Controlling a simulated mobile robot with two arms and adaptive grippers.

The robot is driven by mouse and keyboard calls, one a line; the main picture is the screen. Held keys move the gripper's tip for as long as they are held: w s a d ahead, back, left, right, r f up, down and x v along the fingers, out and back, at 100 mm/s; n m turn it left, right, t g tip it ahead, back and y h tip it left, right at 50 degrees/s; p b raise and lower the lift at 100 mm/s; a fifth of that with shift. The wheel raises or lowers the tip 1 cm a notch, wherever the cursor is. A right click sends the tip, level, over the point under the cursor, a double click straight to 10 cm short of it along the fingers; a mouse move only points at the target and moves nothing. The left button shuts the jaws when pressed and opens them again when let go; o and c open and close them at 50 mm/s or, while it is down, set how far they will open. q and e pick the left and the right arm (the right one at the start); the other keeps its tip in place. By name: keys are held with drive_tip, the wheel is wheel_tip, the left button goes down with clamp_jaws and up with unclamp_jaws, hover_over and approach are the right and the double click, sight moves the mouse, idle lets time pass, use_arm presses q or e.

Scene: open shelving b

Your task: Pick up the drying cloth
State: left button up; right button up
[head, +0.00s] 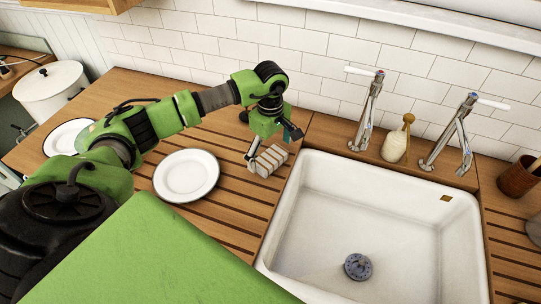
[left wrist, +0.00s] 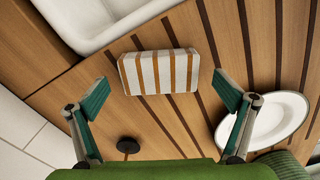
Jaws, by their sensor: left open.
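The drying cloth (head: 271,160) is a small folded block, white with brown stripes. It lies on the slatted wooden drainboard, just left of the sink. My left gripper (head: 268,148) is over the cloth, pointing down, and hides part of it in the head view. In the left wrist view the cloth (left wrist: 160,72) lies between and beyond the two spread green fingers (left wrist: 162,90), with a gap on each side. The gripper is open and holds nothing. My right gripper is not in view.
A white sink (head: 275,235) is right of the cloth, with two taps (head: 368,108) and a brush (head: 397,142) behind it. A white plate (head: 186,175) lies left of the cloth, another (head: 66,137) farther left. A dark round object (left wrist: 128,145) is near the gripper. A tiled wall (head: 300,62) stands behind.

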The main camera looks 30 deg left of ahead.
use_arm(q)
wheel_tip(320, 180, down, 2)
drive_tip(key=shift+f, duration=0.1)
drive_tip(key=c, duration=1.3)
drive_tip(key=shift+w+r+b, duration=0.1)
drive_tip(key=shift+r+b, duration=0.2)
drive_tip(key=shift+r, duration=0.15)
wheel_tip(320, 180, up, 2)
drive_tip(key=shift+r+b, duration=0.2)
drive_tip(key=shift+b, duration=0.8)
drive_tip(key=s+r+b, duration=0.1)
drive_tip(key=s+r, duration=0.1)
drive_tip(key=s+d+r+b, duration=0.1)
drive_tip(key=s+r, duration=0.1)
drive_tip(key=r, duration=0.1)
drive_tip(key=shift+s+r, duration=0.2)
drive_tip(key=shift+s, duration=0.2)
drive_tip(key=s+d+r+b, duration=0.2)
drive_tip(key=s+r, duration=0.2)
drive_tip(key=s, duration=0.5)
drive_tip(key=shift+d+r+b, duration=0.2)
drive_tip(key=shift+r+b, duration=0.1)
drive_tip(key=shift+b, duration=0.1)
